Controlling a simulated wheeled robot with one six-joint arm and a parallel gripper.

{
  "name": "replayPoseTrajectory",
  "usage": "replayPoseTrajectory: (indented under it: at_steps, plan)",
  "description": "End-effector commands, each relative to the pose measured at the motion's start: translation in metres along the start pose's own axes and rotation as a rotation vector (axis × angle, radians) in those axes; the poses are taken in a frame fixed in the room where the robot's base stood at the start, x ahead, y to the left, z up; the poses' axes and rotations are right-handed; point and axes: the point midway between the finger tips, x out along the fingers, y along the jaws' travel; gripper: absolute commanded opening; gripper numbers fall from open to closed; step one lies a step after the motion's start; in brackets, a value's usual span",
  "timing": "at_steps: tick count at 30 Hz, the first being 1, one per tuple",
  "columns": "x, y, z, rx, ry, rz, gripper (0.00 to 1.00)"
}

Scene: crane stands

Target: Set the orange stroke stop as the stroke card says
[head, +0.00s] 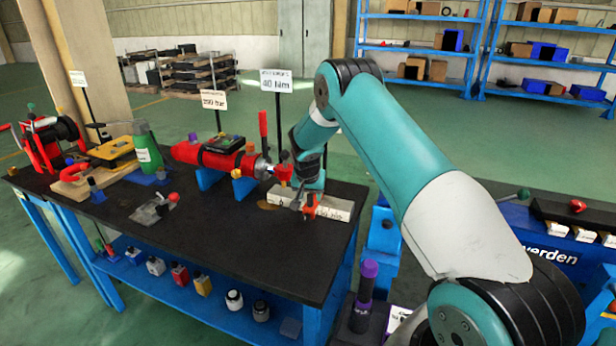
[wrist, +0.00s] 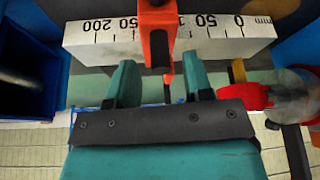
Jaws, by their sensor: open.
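The orange stroke stop (head: 309,206) sits on a white scale bar (head: 335,208) at the table's front right corner. In the wrist view the stop (wrist: 157,45) straddles the scale (wrist: 100,38), between the 150 and 50 figures, and hides the marks under it. My gripper (wrist: 158,72) is open. Its two teal fingers point at the scale, one on each side of the stop's hanging orange part, with gaps showing on both sides. In the head view my gripper (head: 308,186) is just behind the stop, partly hidden by my arm. I cannot make out a stroke card.
A red cylinder (head: 215,160) lies on blue supports left of my gripper. Cards reading 40 Nm (head: 276,84) and 200 bar (head: 214,100) stand on poles behind. In the wrist view a red fitting (wrist: 245,97) is close right, and a blue box (wrist: 30,75) is left.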

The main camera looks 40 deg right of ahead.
Motion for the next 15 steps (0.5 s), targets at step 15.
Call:
replayPoseTrajectory:
  at_steps: [15]
  plan:
    - [-0.124, -0.001, 0.000, 0.000, 0.003, -0.003, 0.46]
